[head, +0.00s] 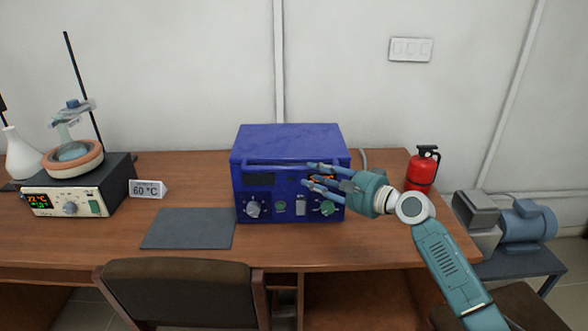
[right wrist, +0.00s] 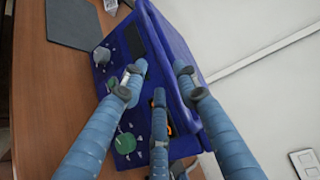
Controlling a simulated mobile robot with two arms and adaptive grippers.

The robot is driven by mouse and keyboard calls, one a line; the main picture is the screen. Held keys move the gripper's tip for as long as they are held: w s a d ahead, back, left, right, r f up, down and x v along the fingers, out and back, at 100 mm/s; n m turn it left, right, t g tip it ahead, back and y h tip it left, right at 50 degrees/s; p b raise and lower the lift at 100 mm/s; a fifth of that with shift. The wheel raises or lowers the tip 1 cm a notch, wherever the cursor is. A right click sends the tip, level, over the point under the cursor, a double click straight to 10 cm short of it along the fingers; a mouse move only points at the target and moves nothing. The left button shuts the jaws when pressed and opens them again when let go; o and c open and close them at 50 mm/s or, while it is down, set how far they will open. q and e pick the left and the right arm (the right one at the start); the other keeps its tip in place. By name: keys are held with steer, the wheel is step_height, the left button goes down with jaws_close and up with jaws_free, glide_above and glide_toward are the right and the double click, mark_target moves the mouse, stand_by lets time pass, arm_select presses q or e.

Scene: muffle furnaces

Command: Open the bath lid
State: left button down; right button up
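The bath is a blue box (head: 240,190) on the wooden desk, with knobs and a small display on its front. Its lid (head: 288,141) looks shut, and a blue bar handle (head: 265,165) runs along the upper front. My right gripper (head: 315,176) is at the right part of the front, beside the handle. Its three fingers are spread and hold nothing that I can see. In the right wrist view the fingers (right wrist: 160,80) reach over the front of the bath (right wrist: 180,35); whether they touch the handle I cannot tell. My left gripper is not in view.
A red extinguisher (head: 422,168) stands on the desk right of the bath. A grey mat (head: 188,229) lies left of it. A 60 °C sign (head: 147,189) and a heater with a flask (head: 75,195) are further left. A chair (head: 182,290) stands in front.

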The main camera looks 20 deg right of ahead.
mark_target(294, 170)
steer(key=x, duration=0.8)
steer(key=shift+c, duration=0.2)
steer(key=shift+p, duration=0.3)
jaws_close()
